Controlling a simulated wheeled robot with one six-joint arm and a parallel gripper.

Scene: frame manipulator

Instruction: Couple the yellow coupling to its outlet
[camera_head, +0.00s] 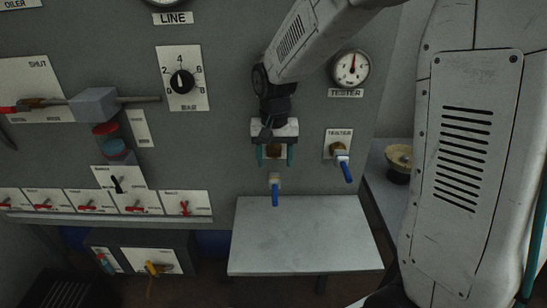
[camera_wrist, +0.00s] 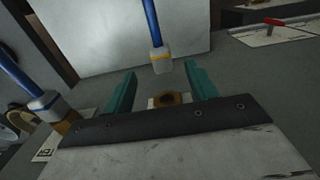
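A pale coupling with a yellow band (camera_wrist: 161,57) on a blue hose is in the wrist view, just past my fingertips and between their lines. In the head view it is the pale piece (camera_head: 275,179) below my gripper, its blue end pointing down. My gripper (camera_head: 275,162) is open in front of the panel, teal fingers apart and empty; the fingers also show in the wrist view (camera_wrist: 160,74). A brass outlet (camera_wrist: 172,98) on a white plate shows between the fingers, apart from the coupling. It is partly hidden by my gripper in the head view (camera_head: 274,151).
A second blue-hose coupling (camera_head: 341,158) sits at a brass outlet to the right, under the tester gauge (camera_head: 351,69). A grey table (camera_head: 306,235) stands below. A yellow part (camera_head: 152,268) is on the low box at left. Levers and a dial line the panel's left.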

